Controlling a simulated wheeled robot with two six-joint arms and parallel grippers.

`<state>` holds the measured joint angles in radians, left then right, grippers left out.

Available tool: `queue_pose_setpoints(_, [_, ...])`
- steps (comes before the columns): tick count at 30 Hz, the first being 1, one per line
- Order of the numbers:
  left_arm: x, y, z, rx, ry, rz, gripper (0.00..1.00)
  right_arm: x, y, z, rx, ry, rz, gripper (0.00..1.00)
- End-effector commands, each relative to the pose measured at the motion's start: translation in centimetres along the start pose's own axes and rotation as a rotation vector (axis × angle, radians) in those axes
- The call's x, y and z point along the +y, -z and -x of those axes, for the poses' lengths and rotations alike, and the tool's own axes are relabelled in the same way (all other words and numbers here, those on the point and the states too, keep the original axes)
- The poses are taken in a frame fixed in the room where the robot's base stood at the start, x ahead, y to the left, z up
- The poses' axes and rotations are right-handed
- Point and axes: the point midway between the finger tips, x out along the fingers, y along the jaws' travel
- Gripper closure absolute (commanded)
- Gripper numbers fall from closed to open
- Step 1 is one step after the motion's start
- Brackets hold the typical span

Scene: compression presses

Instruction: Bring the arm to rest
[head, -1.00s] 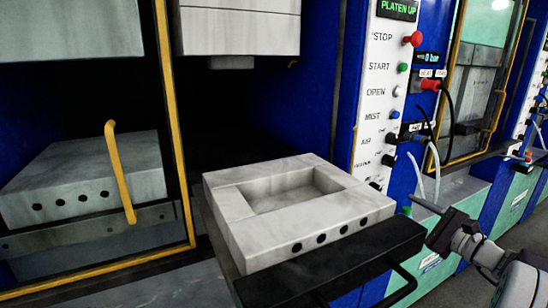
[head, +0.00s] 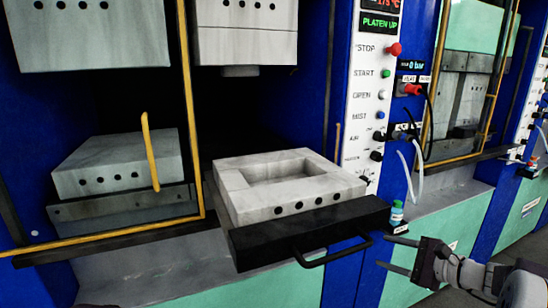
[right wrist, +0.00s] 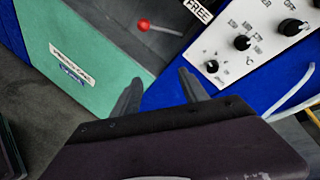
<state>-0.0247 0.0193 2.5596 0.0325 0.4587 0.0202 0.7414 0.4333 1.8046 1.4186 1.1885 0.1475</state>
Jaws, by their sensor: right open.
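My right gripper (head: 383,251) is at the lower right of the head view, its two fingers apart with nothing between them. In the right wrist view the two dark fingers (right wrist: 158,88) are also apart and empty, with the green base panel (right wrist: 85,70) and white control panel (right wrist: 245,45) beyond. My left gripper is not in view.
A pale mould block (head: 240,207) with a square hollow sits on the pulled-out black tray (head: 265,248). The tray's handle (head: 335,253) juts out towards the gripper.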

Motion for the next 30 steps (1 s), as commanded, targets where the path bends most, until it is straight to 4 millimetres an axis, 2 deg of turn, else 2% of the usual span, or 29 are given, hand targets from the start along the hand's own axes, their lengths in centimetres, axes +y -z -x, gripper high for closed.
queue_pose_setpoints(5, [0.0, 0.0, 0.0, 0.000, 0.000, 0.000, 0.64, 8.2, -1.9, -2.5, 0.043, -0.277, 0.120, 0.48])
queue_pose_setpoints(8, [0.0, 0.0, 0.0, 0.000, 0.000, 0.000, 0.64, 14.7, -3.1, -2.9, 0.070, -0.497, 0.264, 0.48])
queue_pose_setpoints(9, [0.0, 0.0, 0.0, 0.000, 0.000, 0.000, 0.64, 17.6, -3.5, -2.5, 0.078, -0.598, 0.347, 0.48])
queue_pose_setpoints(12, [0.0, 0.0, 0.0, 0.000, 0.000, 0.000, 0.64, 24.1, -3.9, -0.5, 0.082, -0.851, 0.615, 0.48])
queue_pose_setpoints(15, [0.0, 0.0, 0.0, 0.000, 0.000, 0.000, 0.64, 28.4, -3.6, 1.9, 0.054, -1.052, 0.925, 0.48])
queue_pose_setpoints(16, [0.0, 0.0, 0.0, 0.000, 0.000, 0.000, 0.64, 29.2, -3.5, 2.5, 0.040, -1.098, 1.017, 0.48])
queue_pose_setpoints(21, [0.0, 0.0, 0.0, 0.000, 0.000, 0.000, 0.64, 32.1, -3.2, 4.9, -0.090, -1.263, 1.534, 0.48])
queue_pose_setpoints(22, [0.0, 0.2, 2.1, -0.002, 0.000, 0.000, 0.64, 30.4, -4.5, 5.6, -0.087, -1.262, 1.537, 0.48])
queue_pose_setpoints(24, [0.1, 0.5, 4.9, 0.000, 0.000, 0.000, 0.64, 28.5, -6.1, 6.5, -0.080, -1.261, 1.521, 0.48])
queue_pose_setpoints(30, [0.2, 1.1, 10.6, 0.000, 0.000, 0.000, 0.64, 24.5, -9.7, 8.5, -0.079, -1.262, 1.515, 0.48])
